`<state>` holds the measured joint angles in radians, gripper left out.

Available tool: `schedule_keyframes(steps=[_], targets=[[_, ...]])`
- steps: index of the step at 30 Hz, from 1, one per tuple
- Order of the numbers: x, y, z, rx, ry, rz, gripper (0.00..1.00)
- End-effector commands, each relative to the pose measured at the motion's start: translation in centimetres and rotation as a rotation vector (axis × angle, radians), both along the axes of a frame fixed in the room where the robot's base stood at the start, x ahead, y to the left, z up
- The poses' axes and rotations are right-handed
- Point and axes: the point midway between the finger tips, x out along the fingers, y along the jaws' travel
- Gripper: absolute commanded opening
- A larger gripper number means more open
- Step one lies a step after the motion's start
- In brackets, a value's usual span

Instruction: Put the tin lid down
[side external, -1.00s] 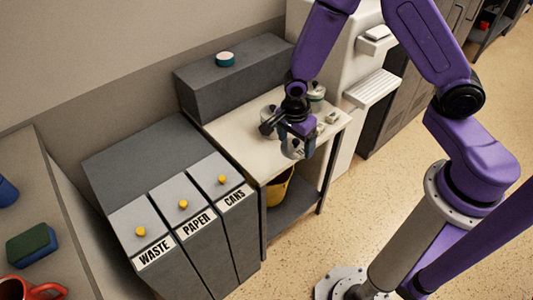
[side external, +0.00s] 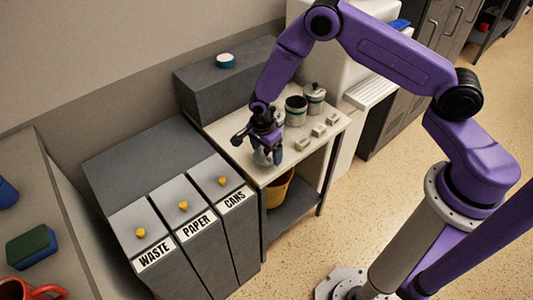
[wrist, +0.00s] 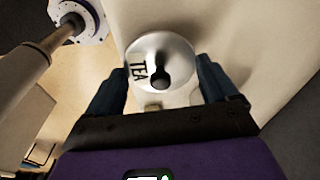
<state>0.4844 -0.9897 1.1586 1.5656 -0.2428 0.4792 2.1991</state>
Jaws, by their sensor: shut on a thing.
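The round silvery tin lid (wrist: 178,47) has a dark knob and a "TEA" label in the wrist view. My gripper (wrist: 166,78) is shut on it, one finger at each side. In the side view my gripper (side external: 267,155) is over the front left part of the pale counter (side external: 241,151), and the lid (side external: 261,159) is partly hidden by the fingers. I cannot tell whether the lid touches the counter. An open tin (side external: 296,113) with a dark inside stands behind and to the right of my gripper.
A lidded tin (side external: 314,98) stands beside the open one. Several small pale blocks (side external: 318,131) line the counter's right front. A grey box (side external: 245,75) with a teal and white round item (side external: 226,61) stands behind. Labelled bins (side external: 183,215) stand left; a yellow bucket (side external: 279,188) is below.

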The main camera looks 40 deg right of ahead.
Motion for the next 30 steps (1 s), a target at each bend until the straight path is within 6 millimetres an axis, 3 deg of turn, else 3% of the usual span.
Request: schedule_keyframes(steps=[4,17,18,30], targets=[[0.0,0.0,-1.6,0.0,-0.001,0.001,0.57],[-0.1,0.0,-2.1,0.0,0.0,0.001,0.57],[-0.1,0.0,-2.0,0.0,-0.001,0.0,0.99],[0.0,0.1,-1.0,0.002,-0.004,0.0,1.0]])
